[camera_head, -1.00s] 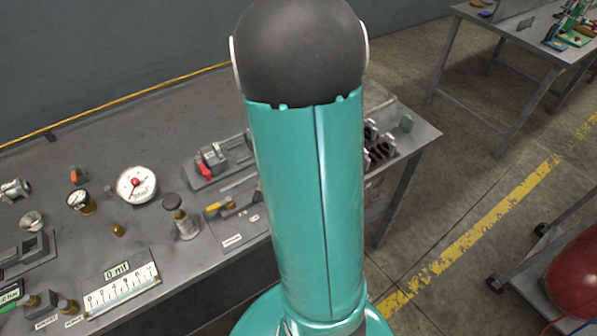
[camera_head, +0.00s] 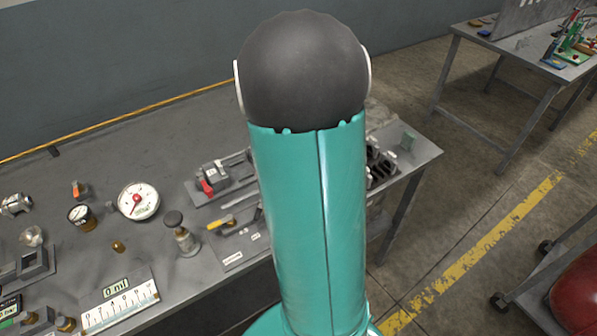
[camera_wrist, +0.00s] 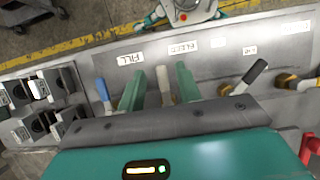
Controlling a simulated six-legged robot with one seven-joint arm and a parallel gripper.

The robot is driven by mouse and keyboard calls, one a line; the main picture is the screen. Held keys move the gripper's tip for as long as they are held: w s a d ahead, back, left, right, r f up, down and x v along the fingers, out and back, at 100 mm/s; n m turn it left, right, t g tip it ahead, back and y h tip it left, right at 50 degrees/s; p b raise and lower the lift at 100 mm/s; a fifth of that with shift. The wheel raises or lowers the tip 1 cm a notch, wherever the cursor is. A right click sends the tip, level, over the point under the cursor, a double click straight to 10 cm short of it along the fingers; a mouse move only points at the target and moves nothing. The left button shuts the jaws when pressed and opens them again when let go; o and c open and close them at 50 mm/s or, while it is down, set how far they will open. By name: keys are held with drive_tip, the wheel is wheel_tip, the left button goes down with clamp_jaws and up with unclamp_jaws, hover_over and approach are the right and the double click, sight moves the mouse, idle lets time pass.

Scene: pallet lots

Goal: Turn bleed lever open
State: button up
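In the wrist view a panel carries a row of levers with white labels. The bleed lever (camera_wrist: 163,80), with a pale handle, stands near the "BLEED" label (camera_wrist: 183,45). My gripper (camera_wrist: 159,70) is open, with one teal finger on each side of this lever and gaps visible between. I cannot tell how deep the fingers reach around it. A blue-handled lever (camera_wrist: 102,90) stands to the left near the "FILL" label (camera_wrist: 131,58).
A black-handled lever (camera_wrist: 256,72) and brass fittings (camera_wrist: 285,80) stand to the right. Dark blocks (camera_wrist: 40,122) sit at the left. In the head view the grey bench (camera_head: 150,140) holds a dial gauge (camera_head: 138,200), a red-handled valve (camera_head: 206,187) and a yellow-handled valve (camera_head: 220,222).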

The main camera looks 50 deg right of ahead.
drive_tip(key=v, duration=1.3)
drive_tip(key=shift+w+r, duration=0.15)
drive_tip(key=s+a+r+n+t, duration=0.1)
drive_tip(key=a+t, duration=0.2)
drive_tip(key=a, duration=0.6)
drive_tip(key=s+a+r+n+t, duration=0.1)
drive_tip(key=s+a+r+t, duration=0.1)
drive_tip(key=a, duration=0.6)
drive_tip(key=s+a+r+n+t+h, duration=0.1)
drive_tip(key=a+t, duration=0.3)
drive_tip(key=a, duration=0.5)
drive_tip(key=shift+s+a+r+t, duration=0.3)
drive_tip(key=shift+a+r+t, duration=0.05)
drive_tip(key=shift+r+t, duration=0.05)
